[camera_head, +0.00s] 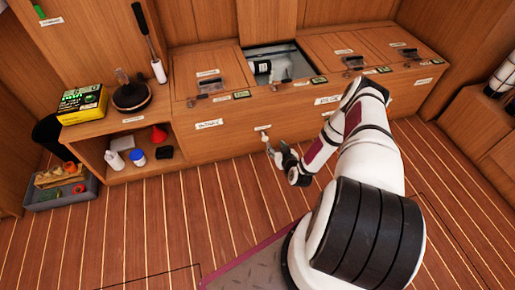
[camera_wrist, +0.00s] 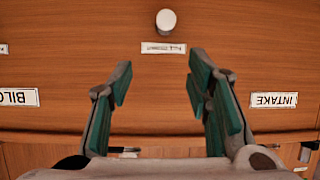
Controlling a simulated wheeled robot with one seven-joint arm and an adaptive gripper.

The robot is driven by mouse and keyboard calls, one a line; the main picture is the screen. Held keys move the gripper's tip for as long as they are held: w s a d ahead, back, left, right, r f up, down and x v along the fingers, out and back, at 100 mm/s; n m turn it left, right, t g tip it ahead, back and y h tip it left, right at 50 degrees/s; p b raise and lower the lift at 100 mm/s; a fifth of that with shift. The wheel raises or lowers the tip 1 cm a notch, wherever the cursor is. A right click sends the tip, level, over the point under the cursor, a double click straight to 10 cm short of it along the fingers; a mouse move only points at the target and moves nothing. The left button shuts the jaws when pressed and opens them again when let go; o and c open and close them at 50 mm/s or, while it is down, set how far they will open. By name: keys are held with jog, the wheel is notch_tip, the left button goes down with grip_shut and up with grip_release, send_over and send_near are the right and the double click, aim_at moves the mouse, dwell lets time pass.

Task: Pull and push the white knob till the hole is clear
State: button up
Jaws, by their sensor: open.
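The white knob (camera_wrist: 166,21) sticks out of the wooden locker front, beside a small label (camera_wrist: 163,48) in the wrist view. In the head view the knob (camera_head: 265,138) is small, just below its label. My gripper (camera_wrist: 158,75) is open and empty, with its green-padded fingers spread toward the panel; the knob shows beyond and between the fingertips, not held. In the head view my gripper (camera_head: 277,152) is close to the knob; I cannot tell the exact gap. A square opening (camera_head: 290,50) in the locker top holds a black and white thing (camera_head: 273,68). No other hole is clearly seen.
INTAKE (camera_wrist: 273,100) and BILGE (camera_wrist: 15,97) labels flank the knob, upside down in the wrist view. Closed lids (camera_head: 210,82) lie beside the opening. A shelf with a yellow box (camera_head: 83,103) and a grey tray (camera_head: 62,192) are at left. The floor before the locker is clear.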

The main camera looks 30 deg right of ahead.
aim_at(266, 139)
jog(key=shift+m, duration=0.3)
jog(key=f+b+x, duration=0.1)
jog(key=b+x, duration=0.1)
jog(key=x, duration=0.2)
jog(key=b+x, duration=0.2)
jog(key=x, duration=0.3)
jog(key=s+a+f+b+x, duration=0.1)
jog(key=b+x, duration=0.2)
jog(key=x, duration=0.1)
jog(key=shift+w+a+f, duration=0.1)
jog(key=shift+w+f, duration=0.1)
jog(key=shift+f, duration=0.15)
jog(key=shift+c, duration=0.5)
grip_shut()
